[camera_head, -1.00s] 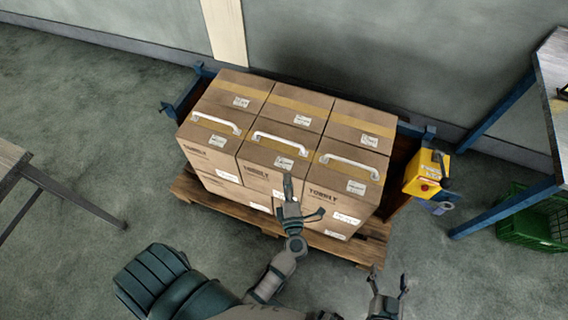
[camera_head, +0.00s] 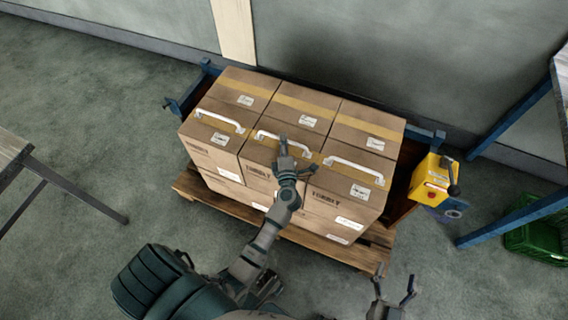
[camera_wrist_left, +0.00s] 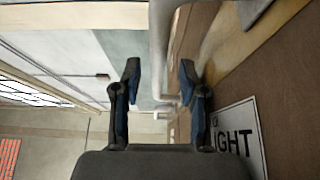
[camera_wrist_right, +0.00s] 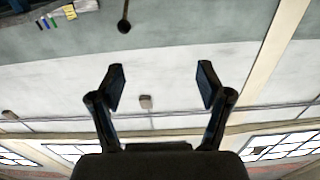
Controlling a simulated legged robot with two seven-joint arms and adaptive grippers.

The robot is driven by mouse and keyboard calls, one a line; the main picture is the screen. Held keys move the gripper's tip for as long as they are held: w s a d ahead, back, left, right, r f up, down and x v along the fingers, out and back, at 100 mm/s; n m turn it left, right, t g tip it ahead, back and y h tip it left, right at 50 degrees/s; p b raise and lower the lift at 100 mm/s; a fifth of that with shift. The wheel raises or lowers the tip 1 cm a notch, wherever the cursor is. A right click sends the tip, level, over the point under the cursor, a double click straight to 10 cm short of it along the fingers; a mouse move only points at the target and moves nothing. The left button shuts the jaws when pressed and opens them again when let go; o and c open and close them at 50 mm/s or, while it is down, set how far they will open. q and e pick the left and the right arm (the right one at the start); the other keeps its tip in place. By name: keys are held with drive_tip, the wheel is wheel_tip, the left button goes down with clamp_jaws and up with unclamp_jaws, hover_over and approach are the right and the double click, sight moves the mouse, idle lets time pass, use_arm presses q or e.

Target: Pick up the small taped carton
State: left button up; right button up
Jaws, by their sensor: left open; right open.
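Several brown taped cartons with yellow-brown tape are stacked on a wooden pallet. The front top row has a left carton (camera_head: 212,140), a middle carton (camera_head: 258,165) and a right carton (camera_head: 340,192), each with a white handle. My left gripper (camera_head: 298,155) is open at the right end of the middle carton's handle (camera_head: 268,135). In the left wrist view a white handle (camera_wrist_left: 159,40) runs between the open fingers (camera_wrist_left: 160,75), beside a label (camera_wrist_left: 238,140). Whether the fingers touch it I cannot tell. My right gripper (camera_head: 394,277) is open and empty, low in front of the pallet.
The pallet (camera_head: 325,249) stands near the wall, with a blue frame (camera_head: 190,92) behind. A yellow box (camera_head: 432,182) is right of the cartons. A green crate (camera_head: 540,238) and a blue-legged table (camera_head: 510,115) stand at the right. Another table (camera_head: 12,150) is at the left.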

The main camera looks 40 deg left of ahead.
use_arm(q)
drive_tip(key=shift+w+a, duration=0.45)
drive_tip(key=shift+w, duration=0.1)
clamp_jaws()
drive_tip(key=shift+w+a+r, duration=0.1)
drive_tip(key=shift+r, duration=0.25)
drive_tip(key=shift+r, duration=0.1)
